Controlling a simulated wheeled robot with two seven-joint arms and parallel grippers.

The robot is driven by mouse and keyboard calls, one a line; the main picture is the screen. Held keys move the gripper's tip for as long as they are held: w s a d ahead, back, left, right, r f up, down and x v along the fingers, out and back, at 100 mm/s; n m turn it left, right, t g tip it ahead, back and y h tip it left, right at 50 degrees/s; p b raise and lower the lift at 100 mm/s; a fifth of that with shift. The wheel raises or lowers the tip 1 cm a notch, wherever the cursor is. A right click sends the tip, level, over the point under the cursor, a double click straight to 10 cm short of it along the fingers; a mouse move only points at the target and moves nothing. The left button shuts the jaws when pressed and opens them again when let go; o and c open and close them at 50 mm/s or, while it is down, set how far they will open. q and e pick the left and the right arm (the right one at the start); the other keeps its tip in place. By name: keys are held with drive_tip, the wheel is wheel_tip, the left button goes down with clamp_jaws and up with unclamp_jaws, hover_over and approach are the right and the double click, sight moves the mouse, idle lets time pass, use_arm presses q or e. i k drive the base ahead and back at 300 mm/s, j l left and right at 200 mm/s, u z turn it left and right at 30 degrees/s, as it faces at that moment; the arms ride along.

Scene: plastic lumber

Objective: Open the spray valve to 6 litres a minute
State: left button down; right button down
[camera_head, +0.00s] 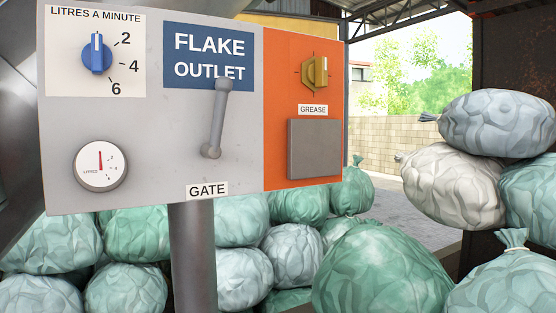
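The spray valve is a blue knob (96,54) at the upper left of the grey panel (190,120). Its white mark points straight up, short of the printed 2, 4 and 6, which run clockwise down its right side. The label above reads LITRES A MINUTE. Below it a round white gauge (101,166) has a red needle pointing about straight up, away from the figures on its right. Neither of my grippers shows in the head view.
A grey lever (217,118) marked GATE stands on the panel, right of the knob. Further right, an orange section (278,110) carries a yellow knob (315,72) marked GREASE. A grey post (193,255) holds the panel. Bulging bags (385,270) are piled behind and right.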

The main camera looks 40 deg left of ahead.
sight(97, 57)
drive_tip(key=j+u, duration=0.1)
drive_tip(key=u, duration=1.65)
